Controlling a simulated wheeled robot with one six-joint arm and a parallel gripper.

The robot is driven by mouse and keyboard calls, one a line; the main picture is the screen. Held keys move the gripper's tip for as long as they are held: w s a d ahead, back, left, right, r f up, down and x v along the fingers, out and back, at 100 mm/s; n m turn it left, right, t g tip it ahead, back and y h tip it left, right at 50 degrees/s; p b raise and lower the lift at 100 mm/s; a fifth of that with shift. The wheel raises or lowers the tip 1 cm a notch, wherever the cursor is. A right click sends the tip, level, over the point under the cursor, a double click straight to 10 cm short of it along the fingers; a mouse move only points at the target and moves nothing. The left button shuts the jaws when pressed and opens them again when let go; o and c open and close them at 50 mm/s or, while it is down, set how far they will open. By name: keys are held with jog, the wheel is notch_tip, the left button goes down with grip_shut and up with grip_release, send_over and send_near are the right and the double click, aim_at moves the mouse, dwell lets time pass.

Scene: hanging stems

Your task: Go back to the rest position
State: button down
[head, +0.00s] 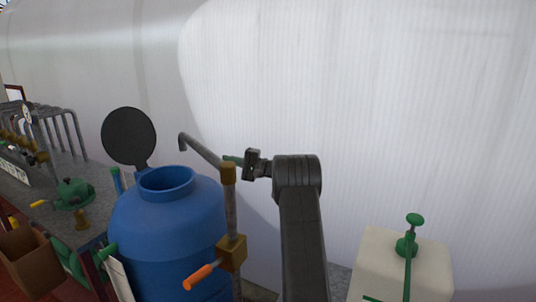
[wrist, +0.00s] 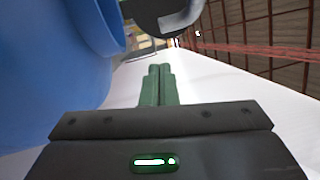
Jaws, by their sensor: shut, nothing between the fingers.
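My gripper (head: 233,159) is at the end of my dark arm in the middle of the head view, pointing left, just above and to the right of the blue barrel. In the wrist view its two green fingers (wrist: 157,70) are together with nothing between them. No hanging stem shows clearly in either view.
A blue barrel (head: 165,235) stands left of my arm; its side (wrist: 50,70) fills the wrist view's left. A pipe with an orange-handled valve (head: 200,277) rises before it. A pale box (head: 400,268) with a green valve (head: 414,220) stands right. A white curved wall is behind.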

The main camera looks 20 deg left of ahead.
jog(key=a+p, duration=0.1)
jog(key=a, duration=0.3)
jog(key=s+a+r+p, duration=0.1)
jog(key=a, duration=0.4)
jog(key=a+r+p, duration=0.1)
jog(key=a, duration=0.3)
jog(key=shift+s+a+p, duration=0.15)
jog(key=shift+p, duration=0.25)
jog(key=shift+f, duration=0.1)
